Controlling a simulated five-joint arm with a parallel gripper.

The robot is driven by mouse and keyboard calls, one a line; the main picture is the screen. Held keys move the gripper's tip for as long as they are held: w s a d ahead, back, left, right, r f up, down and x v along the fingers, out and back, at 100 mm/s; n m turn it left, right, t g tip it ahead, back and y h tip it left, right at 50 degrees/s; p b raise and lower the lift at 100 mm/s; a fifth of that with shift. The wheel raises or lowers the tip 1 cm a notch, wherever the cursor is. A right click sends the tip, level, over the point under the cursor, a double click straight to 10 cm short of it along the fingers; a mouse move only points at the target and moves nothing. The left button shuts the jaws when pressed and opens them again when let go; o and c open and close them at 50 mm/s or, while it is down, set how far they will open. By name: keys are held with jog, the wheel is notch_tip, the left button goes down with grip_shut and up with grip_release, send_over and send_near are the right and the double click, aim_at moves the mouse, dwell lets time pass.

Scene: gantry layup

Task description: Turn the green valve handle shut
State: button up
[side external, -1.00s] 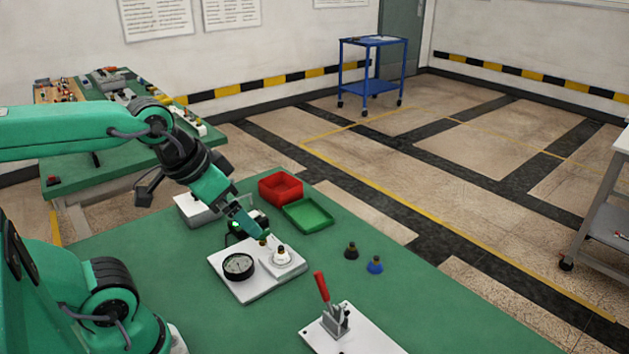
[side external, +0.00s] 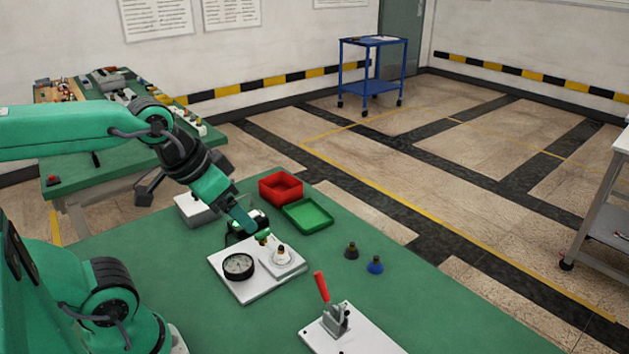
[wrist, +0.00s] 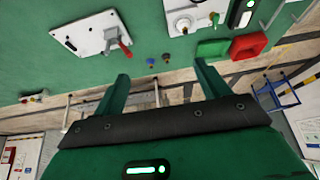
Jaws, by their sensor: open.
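The green valve handle (side external: 263,235) sits on a brass valve on a white plate (side external: 241,287), beside a black round gauge (side external: 238,266) and a white round fitting. In the wrist view the handle (wrist: 214,19) is small, near the top edge, beyond my right finger. My gripper (side external: 250,228) points down at the handle from the upper left in the side view; I cannot tell the exact gap. In the wrist view my gripper (wrist: 161,69) has its two green fingers wide apart, with nothing held between them.
A red bin (side external: 281,188) and a green tray (side external: 308,215) stand behind the plate. A black knob (side external: 351,251) and a blue knob (side external: 375,265) stand to the right. A red-handled clamp (side external: 323,290) is on another plate in front. Green tabletop between them is clear.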

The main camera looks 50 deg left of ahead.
jog(key=shift+w+a, duration=0.2)
jog(key=shift+w, duration=0.15)
jog(key=c, duration=0.7)
jog(key=w+a+f+g, duration=0.1)
jog(key=w+a, duration=0.1)
jog(key=w, duration=0.1)
jog(key=w+a+f+g, duration=0.1)
jog(key=w+a+f, duration=0.1)
jog(key=w+a+f+g, duration=0.1)
jog(key=w+a, duration=0.2)
jog(key=shift+w+a+f+y, duration=0.1)
jog(key=shift+w+f+y, duration=0.05)
jog(key=shift+w+y, duration=0.15)
jog(key=shift+c, duration=0.6)
jog(key=g, duration=0.2)
send_near(262, 232)
jog(key=shift+w+a+f, duration=0.1)
jog(key=shift+w, duration=0.15)
jog(key=shift+a+f+g, duration=0.25)
jog(key=shift+g, duration=0.05)
jog(key=shift+f, duration=0.15)
jog(key=shift+f, duration=3.75)
grip_shut()
